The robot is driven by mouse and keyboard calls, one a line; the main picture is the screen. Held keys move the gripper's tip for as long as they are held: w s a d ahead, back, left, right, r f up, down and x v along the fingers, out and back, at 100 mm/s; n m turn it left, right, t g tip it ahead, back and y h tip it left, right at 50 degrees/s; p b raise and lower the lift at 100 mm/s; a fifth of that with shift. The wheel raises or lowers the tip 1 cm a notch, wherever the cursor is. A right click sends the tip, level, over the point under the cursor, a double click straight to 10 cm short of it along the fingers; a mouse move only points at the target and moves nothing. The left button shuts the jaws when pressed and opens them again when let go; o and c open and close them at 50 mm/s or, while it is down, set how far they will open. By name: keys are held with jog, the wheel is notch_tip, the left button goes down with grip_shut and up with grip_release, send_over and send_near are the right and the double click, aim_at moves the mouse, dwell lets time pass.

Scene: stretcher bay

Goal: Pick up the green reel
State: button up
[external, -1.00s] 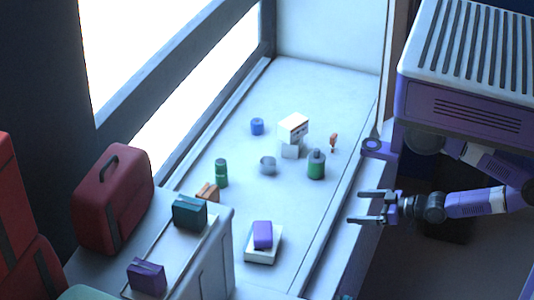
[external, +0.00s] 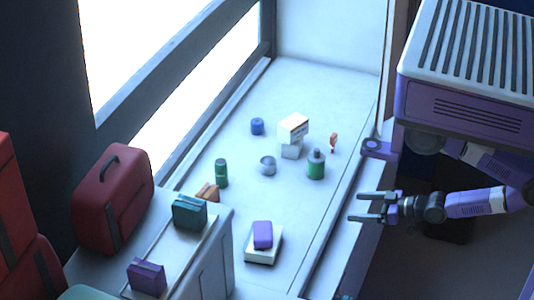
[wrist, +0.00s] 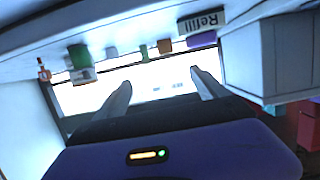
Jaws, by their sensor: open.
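The green reel (external: 221,173) looks like a small upright green cylinder with dark ends. It stands on the pale counter toward the window side, left of the metal bowl. In the wrist view, which is upside down, the reel (wrist: 143,53) is small and near the middle. My gripper (external: 360,206) is open and empty at the right, off the counter's near edge and well apart from the reel. Its two fingers (wrist: 158,86) show in the wrist view with nothing between them.
A green bottle (external: 316,167), a metal bowl (external: 268,166), white boxes (external: 293,130), a blue cylinder (external: 257,127) and an orange item (external: 333,141) share the counter. An orange-brown item (external: 207,192) sits close to the reel. A purple block (external: 263,235) lies on a white box.

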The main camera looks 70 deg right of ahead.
aim_at(324, 161)
jog(key=w+d+m+t+h+b, duration=0.25)
jog(key=w+d+h, duration=0.25)
jog(key=w+d, duration=1)
jog(key=w+d+f+g, duration=0.1)
jog(key=d+f, duration=0.1)
jog(key=d, duration=0.1)
jog(key=w+d+f+m+g, duration=0.1)
jog(key=d+f+g, duration=0.1)
jog(key=d, duration=0.1)
jog(key=w+d+f+m+g, duration=0.1)
jog(key=d+f, duration=0.1)
jog(key=d, duration=0.1)
jog(key=shift+w+d+f+g, duration=0.15)
jog(key=shift+d+g, duration=0.1)
jog(key=shift+d, duration=0.05)
jog(key=shift+a+f, duration=0.15)
jog(key=shift+f, duration=0.2)
jog(key=shift+w+f+p, duration=0.15)
jog(key=shift+f+p, duration=0.05)
jog(key=shift+p, duration=0.1)
jog(key=p+x, duration=0.1)
jog(key=x, duration=0.6)
jog(key=shift+w+d, duration=0.1)
jog(key=shift+d, duration=0.1)
